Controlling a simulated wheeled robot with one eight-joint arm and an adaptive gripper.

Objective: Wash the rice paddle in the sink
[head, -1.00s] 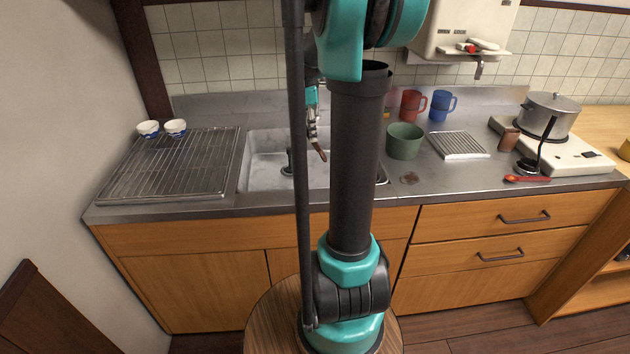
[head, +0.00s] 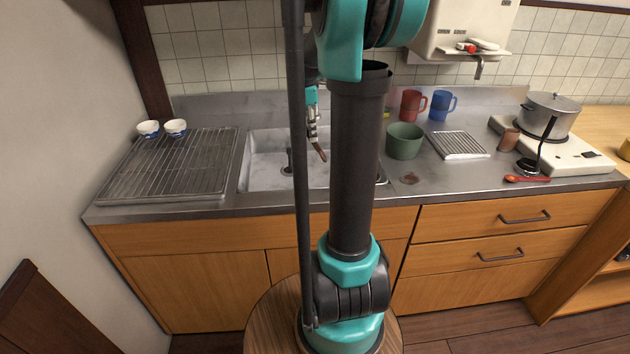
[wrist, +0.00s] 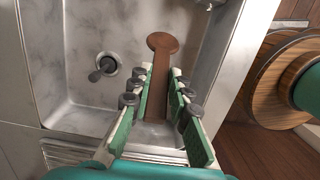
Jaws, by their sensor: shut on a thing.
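The brown wooden rice paddle (wrist: 163,43) is held between the fingers of my gripper (wrist: 166,88) in the wrist view. Its round end points away from the gripper, over the sink. The sink (wrist: 75,58) is a pale basin with a dark drain fitting (wrist: 104,66) left of the paddle. In the head view my gripper (head: 314,132) hangs over the sink (head: 262,176), and the paddle (head: 320,152) shows as a small brown tip below it. My arm hides much of the sink's right side.
A wire drying rack (head: 170,165) lies left of the sink, with two small bowls (head: 162,128) behind. A green tub (head: 404,141), red mug (head: 411,105) and blue mug (head: 441,106) stand on the right. Farther right are a slatted rack (head: 459,145) and a pot (head: 549,112).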

